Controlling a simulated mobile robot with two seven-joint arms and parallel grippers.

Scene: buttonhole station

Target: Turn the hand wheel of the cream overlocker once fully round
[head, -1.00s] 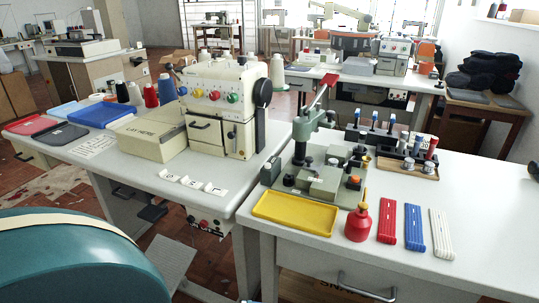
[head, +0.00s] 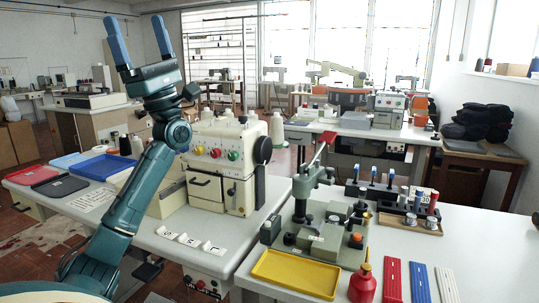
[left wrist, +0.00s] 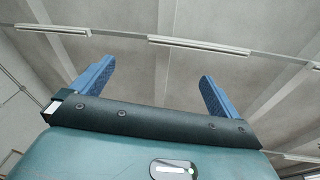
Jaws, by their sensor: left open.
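The cream overlocker (head: 228,160) stands on the left table, with coloured dials on its front. Its black hand wheel (head: 263,150) is on the machine's right side and shows fully. My left gripper (head: 139,38) is raised above and to the left of the machine, fingers pointing up, open and empty. The left wrist view shows its two blue fingers (left wrist: 152,90) spread apart against the ceiling. My left arm hides part of the cream box beside the machine. My right gripper is not in view.
The right table holds a green press (head: 318,205) with a red handle, a yellow tray (head: 295,275), a red oil bottle (head: 362,284) and coloured strips. Small white labels (head: 188,240) lie in front of the overlocker. Blue and red trays lie at the left.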

